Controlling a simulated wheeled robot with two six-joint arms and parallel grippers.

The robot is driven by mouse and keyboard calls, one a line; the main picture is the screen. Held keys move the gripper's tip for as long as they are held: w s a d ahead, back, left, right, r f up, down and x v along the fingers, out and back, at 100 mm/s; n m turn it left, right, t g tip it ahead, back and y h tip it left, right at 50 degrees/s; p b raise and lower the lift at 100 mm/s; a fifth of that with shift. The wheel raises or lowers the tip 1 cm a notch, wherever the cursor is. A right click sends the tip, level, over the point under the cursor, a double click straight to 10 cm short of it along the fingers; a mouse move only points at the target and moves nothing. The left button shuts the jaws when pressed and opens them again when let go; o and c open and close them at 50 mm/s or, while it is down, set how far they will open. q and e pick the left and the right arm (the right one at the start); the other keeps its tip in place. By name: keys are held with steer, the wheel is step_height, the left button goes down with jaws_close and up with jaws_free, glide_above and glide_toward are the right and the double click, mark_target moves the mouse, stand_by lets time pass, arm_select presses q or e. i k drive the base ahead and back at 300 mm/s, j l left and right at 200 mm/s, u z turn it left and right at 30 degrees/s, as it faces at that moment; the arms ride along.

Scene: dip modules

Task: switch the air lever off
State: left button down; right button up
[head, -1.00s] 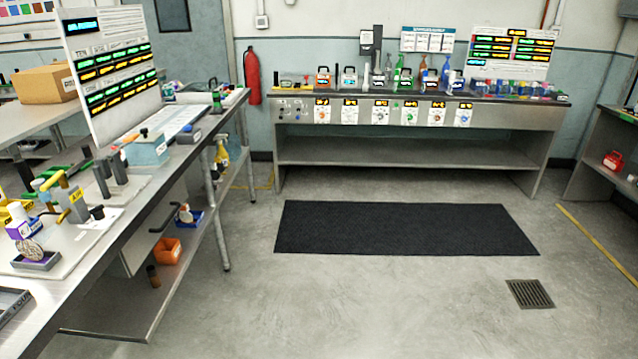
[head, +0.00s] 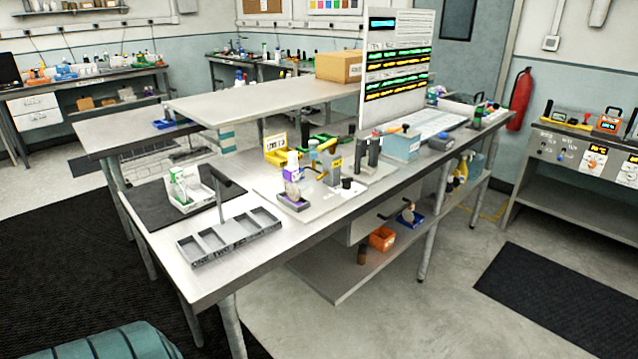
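A lever with a yellow handle (head: 327,145) stands on a grey block (head: 331,172) with a small yellow label, on the light board (head: 318,206) of the steel workbench (head: 215,279). It may be the air lever; the label is too small to read. The handle looks roughly level, and I cannot tell its on or off setting. Dark grey upright posts (head: 367,150) stand just right of it, and a small black knob (head: 347,183) sits in front. Neither of my grippers is in view.
A grey compartment tray (head: 228,240) and a white box (head: 188,190) on a dark mat lie at the bench's near left. A tall panel (head: 394,60) stands behind. A teal ribbed object (head: 112,343) is at bottom left.

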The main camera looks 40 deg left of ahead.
mark_target(326, 145)
steer(key=u, duration=1.6)
